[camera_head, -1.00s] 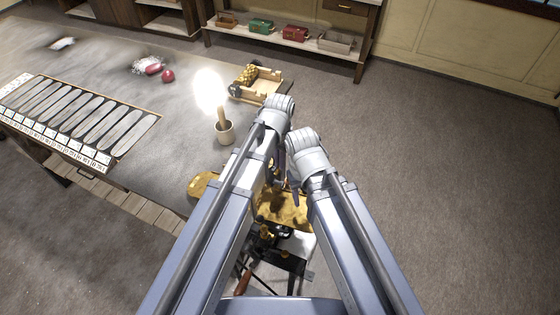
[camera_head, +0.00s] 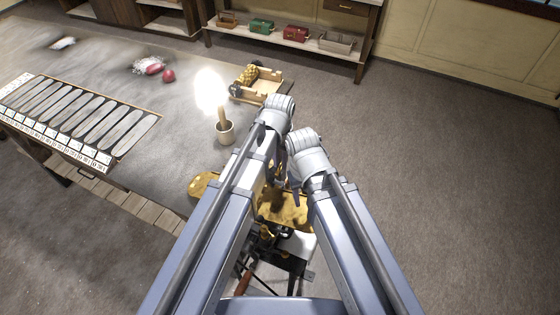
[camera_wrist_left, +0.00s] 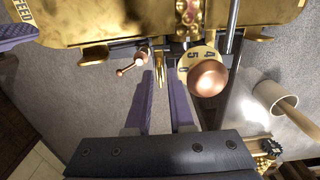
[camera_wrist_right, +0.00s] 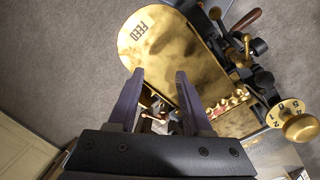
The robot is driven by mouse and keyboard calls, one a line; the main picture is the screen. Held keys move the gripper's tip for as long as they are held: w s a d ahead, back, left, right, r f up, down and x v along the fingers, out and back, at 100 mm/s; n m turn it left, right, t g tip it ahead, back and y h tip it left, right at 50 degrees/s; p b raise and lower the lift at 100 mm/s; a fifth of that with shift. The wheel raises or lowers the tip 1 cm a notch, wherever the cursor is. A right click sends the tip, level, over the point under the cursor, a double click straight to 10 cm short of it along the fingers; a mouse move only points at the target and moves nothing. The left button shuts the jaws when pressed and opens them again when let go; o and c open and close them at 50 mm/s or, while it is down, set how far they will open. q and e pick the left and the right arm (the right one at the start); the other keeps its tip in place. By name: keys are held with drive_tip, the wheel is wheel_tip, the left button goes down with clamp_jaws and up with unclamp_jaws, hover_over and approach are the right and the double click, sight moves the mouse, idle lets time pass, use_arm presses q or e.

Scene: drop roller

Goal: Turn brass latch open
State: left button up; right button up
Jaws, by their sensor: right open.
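The brass machine shows between my forearms in the head view (camera_head: 285,207). In the right wrist view its rounded brass plate (camera_wrist_right: 170,50) is marked FEED. My right gripper (camera_wrist_right: 158,82) is open in front of the machine, with nothing visibly held.
A round knob (camera_wrist_left: 208,78) on a numbered dial sits right of my left fingers. The floor at right is clear.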

use_arm(q)
drive_tip(key=shift+o, duration=1)
